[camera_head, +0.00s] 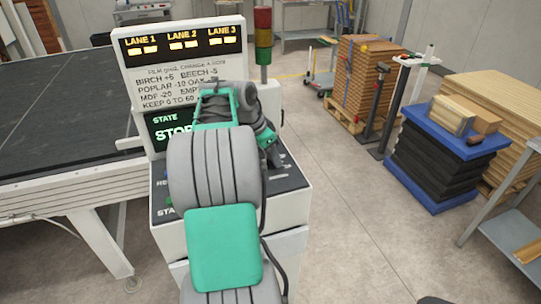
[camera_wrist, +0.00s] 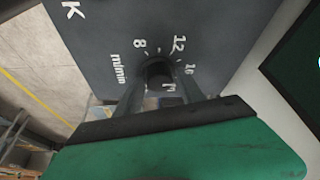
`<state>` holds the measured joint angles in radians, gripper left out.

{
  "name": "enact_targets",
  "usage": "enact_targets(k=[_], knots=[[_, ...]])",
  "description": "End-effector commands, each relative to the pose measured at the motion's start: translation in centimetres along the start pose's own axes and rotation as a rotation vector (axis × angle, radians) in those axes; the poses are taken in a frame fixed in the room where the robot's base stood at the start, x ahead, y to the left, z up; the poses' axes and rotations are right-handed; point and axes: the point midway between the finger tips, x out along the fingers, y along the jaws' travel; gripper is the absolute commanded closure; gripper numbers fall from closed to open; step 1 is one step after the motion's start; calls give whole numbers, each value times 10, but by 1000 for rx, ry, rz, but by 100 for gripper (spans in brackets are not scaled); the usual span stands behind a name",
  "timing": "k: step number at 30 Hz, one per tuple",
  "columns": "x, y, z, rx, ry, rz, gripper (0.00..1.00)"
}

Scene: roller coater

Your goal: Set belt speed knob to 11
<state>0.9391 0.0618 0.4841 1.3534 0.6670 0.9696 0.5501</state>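The belt speed knob (camera_wrist: 158,72) is a small dark knob on a dark grey panel in the wrist view. The marks 8, 12 and 16 and the word m/min stand around it. My gripper (camera_wrist: 159,80) has one finger on each side of the knob. Whether the fingers press on it or leave a small gap cannot be told. The knob's pointer is not clear, so its setting cannot be read. In the head view my gripper (camera_head: 272,158) is low over the right part of the control panel (camera_head: 286,178), and my arm hides the knob.
A display board (camera_head: 182,62) with lane readouts and a notice stands behind the panel. Below it a state screen (camera_head: 165,132) is partly covered by my arm. A signal tower (camera_head: 263,35) stands at its right. The floor right of the console is clear up to a blue lift table (camera_head: 430,195).

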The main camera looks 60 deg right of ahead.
Motion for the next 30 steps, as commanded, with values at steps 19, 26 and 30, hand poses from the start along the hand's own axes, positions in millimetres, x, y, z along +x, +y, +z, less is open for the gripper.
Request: enact_targets(k=[19,26,30], knots=[[0,0,0,-1,0,0,100],[0,0,0,-25,0,-12,100],[2,1,1,-74,0,-32,100]])
